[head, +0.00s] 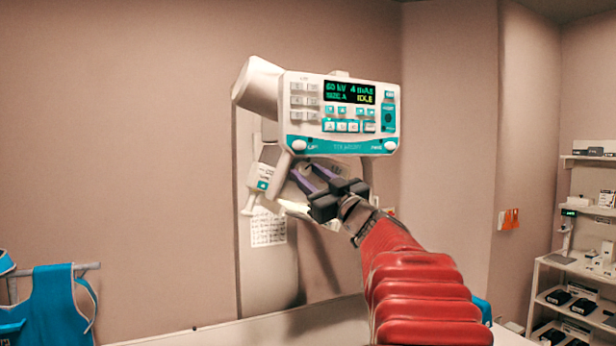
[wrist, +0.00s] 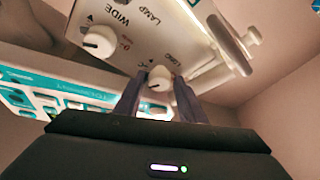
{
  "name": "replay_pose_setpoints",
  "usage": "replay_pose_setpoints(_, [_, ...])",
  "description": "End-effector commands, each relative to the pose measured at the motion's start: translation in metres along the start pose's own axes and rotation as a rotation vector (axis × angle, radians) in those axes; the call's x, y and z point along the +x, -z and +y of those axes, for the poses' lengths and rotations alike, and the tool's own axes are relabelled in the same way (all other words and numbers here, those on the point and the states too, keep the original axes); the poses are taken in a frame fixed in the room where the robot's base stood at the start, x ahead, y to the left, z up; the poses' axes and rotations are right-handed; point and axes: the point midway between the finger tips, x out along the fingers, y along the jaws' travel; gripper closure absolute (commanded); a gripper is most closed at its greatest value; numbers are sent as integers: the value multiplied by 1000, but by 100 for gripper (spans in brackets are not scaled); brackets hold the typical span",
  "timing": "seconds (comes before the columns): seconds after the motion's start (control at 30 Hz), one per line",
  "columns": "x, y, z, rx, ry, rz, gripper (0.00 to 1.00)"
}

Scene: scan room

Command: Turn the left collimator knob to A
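The collimator is the pale housing under the tube head; my gripper hides much of it in the head view. The wrist view shows its face (wrist: 125,60) with two round white knobs. One knob (wrist: 99,41), by the word WIDE, is at the upper left. The other knob (wrist: 159,78), by a label that looks like LONG, is nearer the middle. My gripper (head: 309,175) has its two purple fingers apart. In the wrist view the fingers stand on either side of the middle knob, with small gaps visible. The knobs' pointer settings are too small to read.
The control panel (head: 340,115) is just above my gripper; its display reads 60 kV, 4 mAs, SIZE A, IDLE. A white handset (head: 263,178) hangs left of the gripper. A blue apron (head: 55,300) hangs far left. Shelves (head: 575,270) stand far right.

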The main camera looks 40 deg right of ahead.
Motion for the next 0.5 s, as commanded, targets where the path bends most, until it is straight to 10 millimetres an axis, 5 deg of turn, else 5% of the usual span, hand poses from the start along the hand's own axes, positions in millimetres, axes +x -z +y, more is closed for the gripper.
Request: replay_pose_setpoints(0.5, [0,0,0,-1,1,1,94])
